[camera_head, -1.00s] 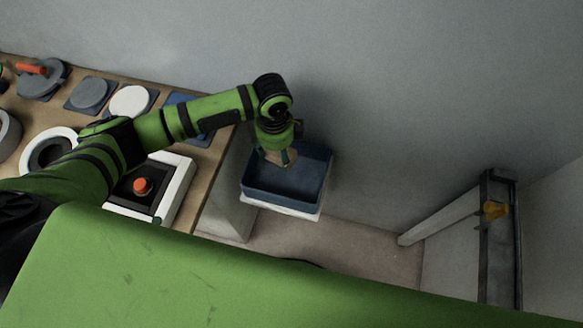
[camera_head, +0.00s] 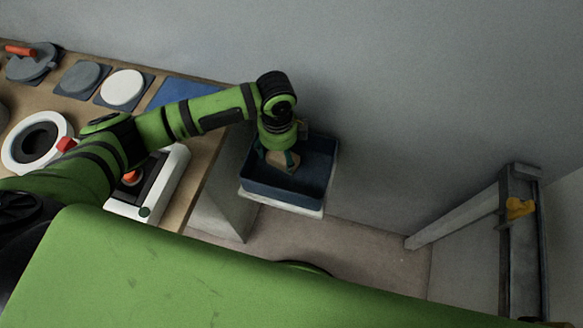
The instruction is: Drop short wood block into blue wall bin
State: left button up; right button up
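The blue wall bin (camera_head: 318,187) is an open box with a pale rim below it, against the grey wall in the middle of the head view. My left gripper (camera_head: 278,161) points down over the left part of the bin's opening. A small tan piece, which looks like the short wood block (camera_head: 279,158), shows between its dark green fingers, and they appear shut on it. The wrist hides part of the block and of the bin's back left side. My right gripper is not in view.
A wooden bench (camera_head: 199,190) at left carries several round discs on square plates, a white ring (camera_head: 15,152) and a white box (camera_head: 176,172) with a red button. At right stands a dark post (camera_head: 520,240) with a yellow part. Bare floor (camera_head: 355,250) lies between.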

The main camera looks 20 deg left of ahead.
pick_arm(q)
jog(key=shift+r, duration=0.2)
notch_tip(320, 180, up, 12)
jog(key=shift+f, duration=0.2)
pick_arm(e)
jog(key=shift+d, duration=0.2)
pick_arm(q)
jog(key=shift+s, duration=0.1)
dwell(0.5)
